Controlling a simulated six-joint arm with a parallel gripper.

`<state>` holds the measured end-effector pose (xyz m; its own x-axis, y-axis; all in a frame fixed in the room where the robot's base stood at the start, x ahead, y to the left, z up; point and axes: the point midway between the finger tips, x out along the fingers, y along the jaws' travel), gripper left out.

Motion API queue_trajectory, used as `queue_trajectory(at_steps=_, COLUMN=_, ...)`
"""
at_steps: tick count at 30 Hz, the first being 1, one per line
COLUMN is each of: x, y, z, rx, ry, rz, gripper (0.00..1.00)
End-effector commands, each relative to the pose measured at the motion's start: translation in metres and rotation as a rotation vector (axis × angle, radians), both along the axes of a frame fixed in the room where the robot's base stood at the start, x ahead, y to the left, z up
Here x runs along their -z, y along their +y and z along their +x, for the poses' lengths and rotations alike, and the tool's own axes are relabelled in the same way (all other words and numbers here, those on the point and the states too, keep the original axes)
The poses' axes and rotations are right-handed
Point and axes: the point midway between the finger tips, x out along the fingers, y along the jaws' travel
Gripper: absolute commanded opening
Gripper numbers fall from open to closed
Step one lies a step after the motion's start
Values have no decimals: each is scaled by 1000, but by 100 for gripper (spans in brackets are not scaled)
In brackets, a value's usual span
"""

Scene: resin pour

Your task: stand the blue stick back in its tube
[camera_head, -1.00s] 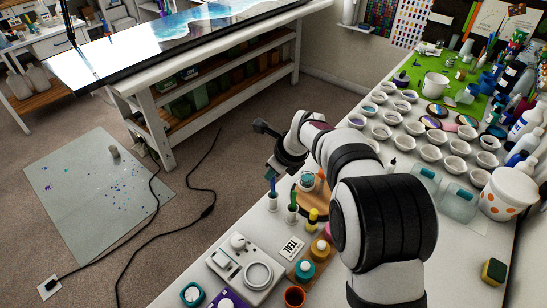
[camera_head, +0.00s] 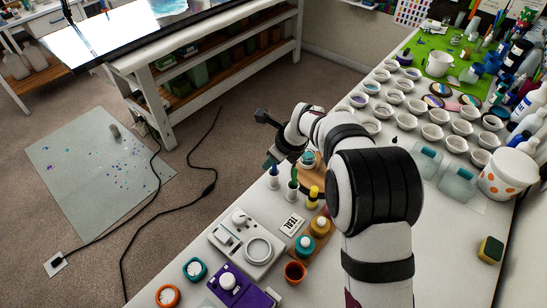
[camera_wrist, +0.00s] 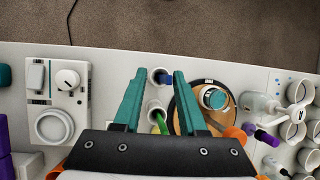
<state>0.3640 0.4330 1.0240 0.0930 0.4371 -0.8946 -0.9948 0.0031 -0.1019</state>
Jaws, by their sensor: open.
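The blue stick (camera_head: 272,170) stands in a white tube (camera_head: 273,183) at the left edge of the table, with its top showing above the rim. In the wrist view the blue top (camera_wrist: 164,77) shows between my fingertips, with the tube's white rim beside it. My gripper (camera_wrist: 160,73) is open, its two teal fingers on either side of the blue stick in the picture, with a gap to each. In the head view my gripper (camera_head: 270,162) is just above the tube. Whether a finger touches the stick cannot be told.
A second tube (camera_head: 292,193) with a green stick (camera_head: 293,176) stands close by. A round wooden board (camera_wrist: 187,110) with a teal-capped jar (camera_wrist: 214,98) is on the right. A white scale-like device (camera_head: 246,244) is on the left. Several small cups stand farther back.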

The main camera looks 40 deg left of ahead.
Motion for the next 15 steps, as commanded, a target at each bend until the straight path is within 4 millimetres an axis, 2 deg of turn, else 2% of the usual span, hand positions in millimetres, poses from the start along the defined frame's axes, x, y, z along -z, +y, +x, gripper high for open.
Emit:
queue_trajectory(at_steps=5, x=-4, y=-2, z=0, rx=0, ry=0, rz=1, gripper=41)
queue_trajectory(at_steps=8, x=-17, y=-7, z=-1, rx=2, ry=-1, rz=2, gripper=41)
queue_trajectory(at_steps=15, x=-74, y=-35, z=-7, rx=1, ry=-4, rz=3, gripper=41)
